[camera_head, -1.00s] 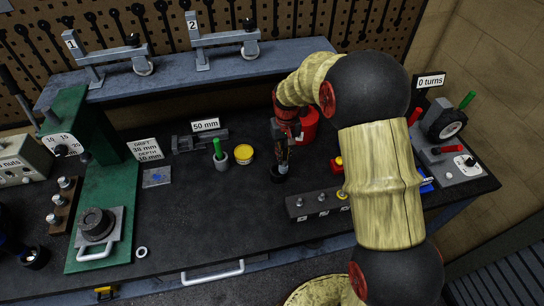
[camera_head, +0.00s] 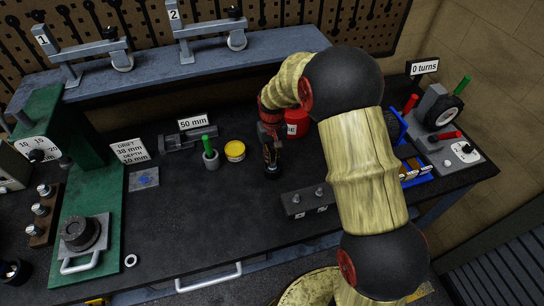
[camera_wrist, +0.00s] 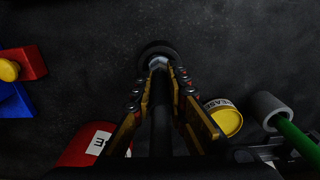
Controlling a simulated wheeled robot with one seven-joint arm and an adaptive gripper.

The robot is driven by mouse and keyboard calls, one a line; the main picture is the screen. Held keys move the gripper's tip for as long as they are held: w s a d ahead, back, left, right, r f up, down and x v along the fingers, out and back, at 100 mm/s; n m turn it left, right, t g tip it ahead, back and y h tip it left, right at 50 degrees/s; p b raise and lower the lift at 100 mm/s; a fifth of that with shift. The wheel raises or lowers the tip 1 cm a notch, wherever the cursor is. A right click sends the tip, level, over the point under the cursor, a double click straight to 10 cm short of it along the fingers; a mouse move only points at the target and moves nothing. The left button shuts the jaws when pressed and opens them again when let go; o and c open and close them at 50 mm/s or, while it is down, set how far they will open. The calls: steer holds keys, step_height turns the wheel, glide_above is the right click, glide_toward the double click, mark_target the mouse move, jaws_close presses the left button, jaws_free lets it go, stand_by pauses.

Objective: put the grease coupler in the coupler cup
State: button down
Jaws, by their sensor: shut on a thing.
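My gripper (camera_head: 269,147) points down over the bench, right of the yellow grease tin. In the wrist view my gripper (camera_wrist: 160,95) is shut on a dark, rod-like piece, which I take for the grease coupler (camera_wrist: 160,115). Its silvery end reaches a round black cup, which I take for the coupler cup (camera_wrist: 158,46). The cup's base also shows in the head view (camera_head: 271,173), directly below my fingers. The coupler end overlaps the cup's mouth; I cannot tell how deep it sits. My fingers hide much of the coupler in the head view.
A red container (camera_head: 297,123) is close behind on the right. A grey block with posts (camera_head: 308,202) lies in front right.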

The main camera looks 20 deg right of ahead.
steer(key=c, duration=1.8)
jaws_free()
steer(key=shift+f, duration=0.1)
steer(key=shift+o, duration=0.2)
step_height(320, 180, up, 12)
steer(key=shift+r+p, duration=0.1)
steer(key=shift+p, duration=0.45)
steer(key=s+r+t, duration=0.3)
steer(key=s+r, duration=0.9)
steer(key=r, duration=0.2)
steer(key=s+r+t, duration=0.2)
steer(key=s+r, duration=0.1)
steer(key=s, duration=1.5)
steer(key=shift+r+t, duration=0.15)
steer(key=shift+t, duration=0.15)
